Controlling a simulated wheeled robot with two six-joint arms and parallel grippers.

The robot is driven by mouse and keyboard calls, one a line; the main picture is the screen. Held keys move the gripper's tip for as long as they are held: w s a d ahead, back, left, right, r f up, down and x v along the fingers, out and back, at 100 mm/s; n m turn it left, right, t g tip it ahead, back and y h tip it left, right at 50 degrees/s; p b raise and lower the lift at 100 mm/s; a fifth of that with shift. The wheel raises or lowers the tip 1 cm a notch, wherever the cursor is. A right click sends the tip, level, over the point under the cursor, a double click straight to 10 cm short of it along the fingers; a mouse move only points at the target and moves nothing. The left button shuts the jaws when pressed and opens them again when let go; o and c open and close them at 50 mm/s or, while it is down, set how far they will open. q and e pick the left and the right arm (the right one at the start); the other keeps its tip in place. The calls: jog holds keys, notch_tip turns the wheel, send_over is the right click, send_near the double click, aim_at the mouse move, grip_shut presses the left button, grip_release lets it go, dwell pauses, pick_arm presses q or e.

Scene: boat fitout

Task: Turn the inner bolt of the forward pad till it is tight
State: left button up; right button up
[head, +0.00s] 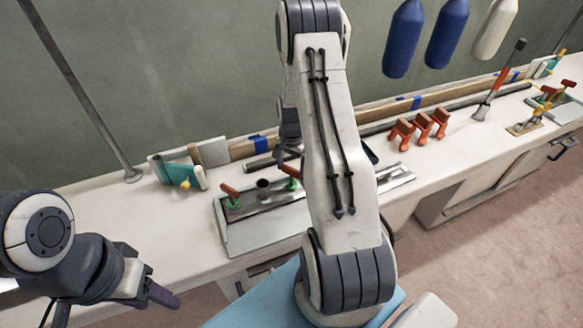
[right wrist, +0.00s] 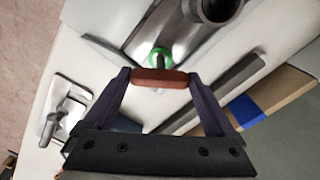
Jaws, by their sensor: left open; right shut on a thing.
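A metal pad (head: 262,228) with an upright dark tube (head: 263,187) lies on the white bench. Two bolts with red handles and green collars stand on it: a left bolt (head: 231,194) and a right bolt (head: 291,182). My right gripper (right wrist: 161,82) is shut on the red handle (right wrist: 160,77) of a bolt with a green collar (right wrist: 159,57); one finger is at each end of the handle. In the head view my right arm partly hides this gripper, at the right bolt. My left gripper (head: 152,292) is open and empty, in front of the bench. Bolt tightness cannot be told.
Teal and white blocks (head: 180,170) stand behind the pad. Orange clamps (head: 420,130), a red-handled tool (head: 500,80) and another fitting with red handles (head: 540,112) are to the right. Blue fenders (head: 447,35) hang above. A cleat (right wrist: 64,116) shows in the wrist view.

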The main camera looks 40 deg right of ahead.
jog(key=o, duration=1.1)
jog(key=shift+r, duration=0.15)
jog(key=shift+c, duration=0.2)
notch_tip(320, 180, up, 11)
jog(key=b, duration=0.1)
jog(key=shift+f, duration=0.2)
jog(key=s+a+r+n, duration=0.2)
jog(key=a+r+n, duration=0.1)
jog(key=a, duration=0.5)
jog(key=s+a+r+n, duration=0.1)
jog(key=a+r+n, duration=0.25)
jog(key=a, duration=0.45)
jog(key=s+a+r+n, duration=0.2)
jog(key=a+n, duration=0.2)
jog(key=a, duration=0.4)
jog(key=s+a+r+n, duration=0.1)
jog(key=s+a+n, duration=0.4)
jog(key=s, duration=0.4)
jog(key=s+a+r+n+y, duration=0.1)
jog(key=s+a+r+n, duration=0.1)
jog(key=s+a+n, duration=0.3)
jog(key=s+n, duration=0.1)
jog(key=s, duration=0.3)
jog(key=shift+s+a, duration=0.15)
jog(key=shift+s, duration=0.05)
